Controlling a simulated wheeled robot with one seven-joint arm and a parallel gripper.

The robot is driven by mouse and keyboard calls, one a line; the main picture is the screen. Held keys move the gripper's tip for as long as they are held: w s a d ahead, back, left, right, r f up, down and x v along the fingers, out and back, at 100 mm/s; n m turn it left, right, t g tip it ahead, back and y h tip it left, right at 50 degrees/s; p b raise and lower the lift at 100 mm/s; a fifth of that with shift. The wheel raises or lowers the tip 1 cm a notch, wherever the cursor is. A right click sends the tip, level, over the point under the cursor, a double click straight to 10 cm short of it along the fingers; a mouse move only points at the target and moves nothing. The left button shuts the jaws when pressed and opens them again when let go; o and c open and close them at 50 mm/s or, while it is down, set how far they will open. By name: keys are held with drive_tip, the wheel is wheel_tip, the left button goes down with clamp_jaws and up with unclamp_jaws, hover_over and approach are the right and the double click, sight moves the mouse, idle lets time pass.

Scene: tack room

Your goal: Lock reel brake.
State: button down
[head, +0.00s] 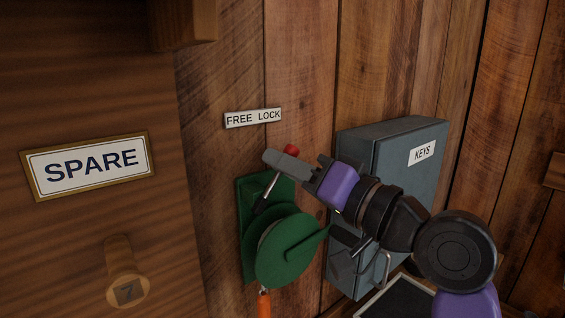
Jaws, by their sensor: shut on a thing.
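The green reel (286,250) is mounted on a green backplate (244,222) on the wooden wall, in the middle of the head view. A thin metal brake lever (266,194) rises from the upper part of the mount and tilts to the right. A red knob (291,150) shows just above the gripper fingers. My gripper (283,163) reaches in from the right and is shut on the brake lever near the knob. The fingers hide part of the lever. A FREE LOCK label (253,118) is on the wall above, FREE on the left and LOCK on the right.
A grey KEYS box (390,150) stands on the wall behind my arm, close to it. An orange piece (264,304) hangs below the reel.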

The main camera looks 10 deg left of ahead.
drive_tip(key=shift+w+d+r, duration=0.2)
drive_tip(key=shift+d+r, duration=0.1)
drive_tip(key=shift+r, duration=0.05)
drive_tip(key=c, duration=1.6)
unclamp_jaws()
drive_tip(key=shift+o, duration=0.3)
drive_tip(key=shift+f, duration=0.15)
drive_tip(key=shift+f, duration=0.1)
drive_tip(key=r+b+v, duration=0.1)
drive_tip(key=v, duration=0.6)
drive_tip(key=shift+s+d+f+b, duration=0.25)
drive_tip(key=shift+f+b, duration=0.1)
drive_tip(key=shift+f, duration=0.15)
